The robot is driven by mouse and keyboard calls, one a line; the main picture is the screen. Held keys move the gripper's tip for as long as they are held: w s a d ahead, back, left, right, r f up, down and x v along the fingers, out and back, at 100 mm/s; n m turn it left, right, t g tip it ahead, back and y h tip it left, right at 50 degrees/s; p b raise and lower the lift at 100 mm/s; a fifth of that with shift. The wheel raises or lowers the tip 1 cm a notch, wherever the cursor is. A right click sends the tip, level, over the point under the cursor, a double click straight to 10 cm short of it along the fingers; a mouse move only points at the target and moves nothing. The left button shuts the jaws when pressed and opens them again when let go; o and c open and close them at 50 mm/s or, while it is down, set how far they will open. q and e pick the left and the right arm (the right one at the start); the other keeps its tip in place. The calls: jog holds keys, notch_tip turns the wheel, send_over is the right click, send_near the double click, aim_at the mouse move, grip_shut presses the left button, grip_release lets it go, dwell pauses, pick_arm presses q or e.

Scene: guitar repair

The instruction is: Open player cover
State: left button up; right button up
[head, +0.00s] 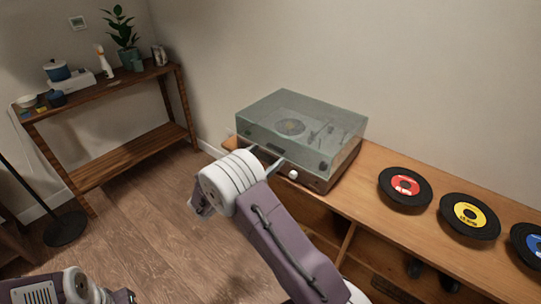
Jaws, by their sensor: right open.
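The record player (318,182) stands at the left end of the long wooden sideboard. Its see-through grey cover (335,112) is down over the deck, and a record with a yellow label and the tonearm show through it. My right gripper (272,161) is open at the front of the player, close to the lower front of the cover. My wrist hides part of it, and I cannot tell whether it touches the cover. Part of my left arm shows at the bottom left; its gripper is not in view.
Records with red (405,185), yellow (469,214) and blue (533,244) labels lie on the sideboard (370,205) to the right. A wooden shelf (100,95) with a plant and pots stands at the left. The wall is close behind the player. Open floor lies between.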

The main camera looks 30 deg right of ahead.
jog(key=x, duration=0.3)
jog(key=shift+d, duration=0.1)
jog(key=shift+c, duration=0.3)
